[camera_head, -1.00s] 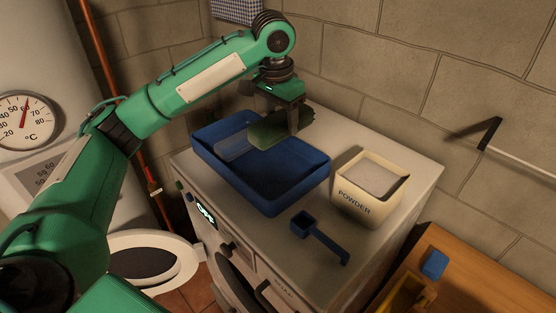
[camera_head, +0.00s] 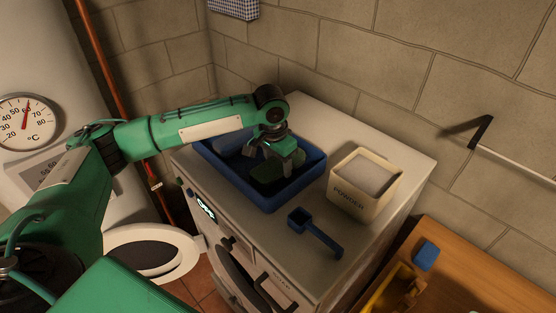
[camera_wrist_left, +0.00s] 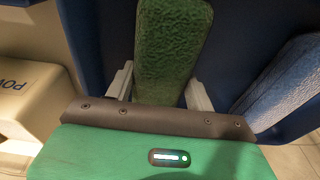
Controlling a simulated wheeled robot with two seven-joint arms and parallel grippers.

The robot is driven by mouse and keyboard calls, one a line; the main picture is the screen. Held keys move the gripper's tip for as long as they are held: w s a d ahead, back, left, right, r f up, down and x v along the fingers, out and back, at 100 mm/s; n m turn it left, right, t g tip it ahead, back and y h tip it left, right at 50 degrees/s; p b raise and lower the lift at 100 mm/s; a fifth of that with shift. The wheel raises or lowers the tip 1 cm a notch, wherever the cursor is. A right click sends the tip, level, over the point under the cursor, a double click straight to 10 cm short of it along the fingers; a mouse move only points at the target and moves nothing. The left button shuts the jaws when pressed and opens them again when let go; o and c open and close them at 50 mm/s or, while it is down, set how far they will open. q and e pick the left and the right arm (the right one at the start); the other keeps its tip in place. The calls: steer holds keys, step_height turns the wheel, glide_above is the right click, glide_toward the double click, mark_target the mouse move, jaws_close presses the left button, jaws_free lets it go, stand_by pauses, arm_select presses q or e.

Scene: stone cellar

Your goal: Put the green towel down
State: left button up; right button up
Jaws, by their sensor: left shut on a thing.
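My left gripper (camera_head: 284,163) is inside the blue tray (camera_head: 262,204) on top of the washing machine. It is shut on the green towel (camera_head: 268,172), which is down between the tray walls. In the left wrist view the towel (camera_wrist_left: 170,50) is a rolled or folded green cloth between the two grey fingers (camera_wrist_left: 160,90). I cannot tell whether the towel touches the tray floor. A bluish-grey rolled towel (camera_wrist_left: 285,85) lies beside it in the tray, partly hidden by my arm in the head view. My right gripper is not in view.
A cream powder box (camera_head: 352,197) and a blue scoop (camera_head: 318,234) stand right of the tray on the white machine top (camera_head: 325,120). The machine's round door (camera_head: 150,252) hangs open. A wooden bench (camera_head: 470,265) with a blue block (camera_head: 425,257) is at lower right.

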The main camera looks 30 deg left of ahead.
mark_target(275, 163)
arm_select(q)
steer(key=o, duration=1)
steer(key=shift+f, duration=0.1)
steer(key=shift+r, duration=0.3)
steer(key=r+b, duration=0.1)
steer(key=r, duration=0.3)
steer(key=s+r+b, duration=0.1)
steer(key=r, duration=0.2)
steer(key=r+b, duration=0.1)
steer(key=r, duration=0.3)
steer(key=shift+s+a+r, duration=0.15)
steer(key=shift+a+r, duration=0.05)
steer(key=shift+r, duration=0.1)
